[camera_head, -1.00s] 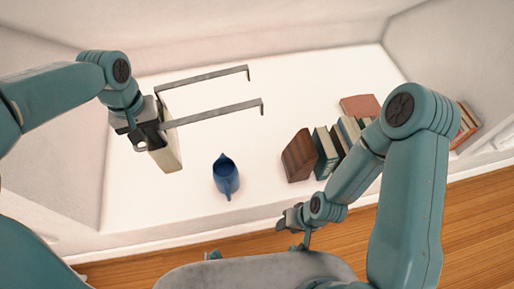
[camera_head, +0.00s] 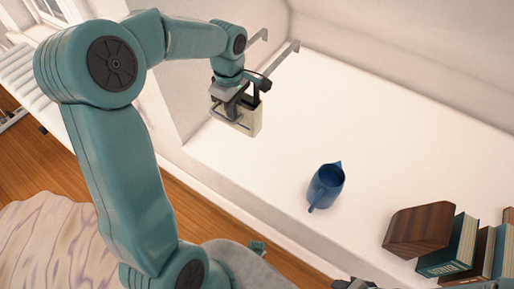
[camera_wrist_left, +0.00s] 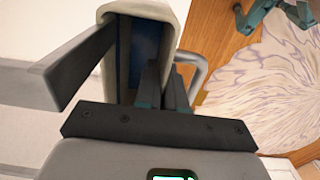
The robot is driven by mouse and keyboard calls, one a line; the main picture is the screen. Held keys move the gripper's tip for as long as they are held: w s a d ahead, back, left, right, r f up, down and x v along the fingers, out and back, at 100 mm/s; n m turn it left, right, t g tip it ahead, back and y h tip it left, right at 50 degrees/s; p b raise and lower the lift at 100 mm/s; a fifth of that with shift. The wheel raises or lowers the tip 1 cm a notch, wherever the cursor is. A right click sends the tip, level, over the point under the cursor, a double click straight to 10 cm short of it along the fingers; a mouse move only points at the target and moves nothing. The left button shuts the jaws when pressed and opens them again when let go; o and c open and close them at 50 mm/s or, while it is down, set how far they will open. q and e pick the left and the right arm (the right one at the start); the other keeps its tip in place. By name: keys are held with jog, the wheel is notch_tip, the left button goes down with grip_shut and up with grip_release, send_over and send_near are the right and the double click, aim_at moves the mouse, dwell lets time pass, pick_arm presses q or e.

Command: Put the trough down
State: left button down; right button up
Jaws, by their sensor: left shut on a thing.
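The trough (camera_head: 246,117) is a narrow cream box with a dark bluish inside. In the head view it hangs from my left gripper (camera_head: 237,101) near the left end of the white ledge. Two long grey metal bars (camera_head: 283,59) reach up and right behind it and seem to belong to it. In the left wrist view the trough (camera_wrist_left: 108,55) shows its open mouth, with the dark fingers (camera_wrist_left: 120,80) at its wall. I cannot tell whether its underside touches the ledge. Only a bit of my right gripper (camera_head: 352,284) shows at the bottom edge.
A blue jug (camera_head: 326,187) stands on the white ledge (camera_head: 260,165), right of the trough. A brown block (camera_head: 419,231) and several books (camera_head: 451,247) stand at the lower right. Bare ledge lies between trough and jug. A white radiator (camera_head: 45,85) is at the left.

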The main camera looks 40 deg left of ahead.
aim_at(236, 129)
pick_arm(q)
notch_tip(236, 129, down, 19)
jog(key=b, duration=0.4)
jog(key=shift+w+b, duration=0.1)
jog(key=shift+b, duration=0.25)
jog(key=shift+d+r, duration=0.1)
jog(key=shift+f, duration=0.2)
jog(key=c, duration=1.2)
grip_release()
jog(key=shift+c, duration=0.2)
jog(key=shift+r, duration=0.1)
jog(key=shift+r, duration=0.3)
notch_tip(236, 129, up, 12)
jog(key=p, duration=0.3)
jog(key=shift+f, duration=0.2)
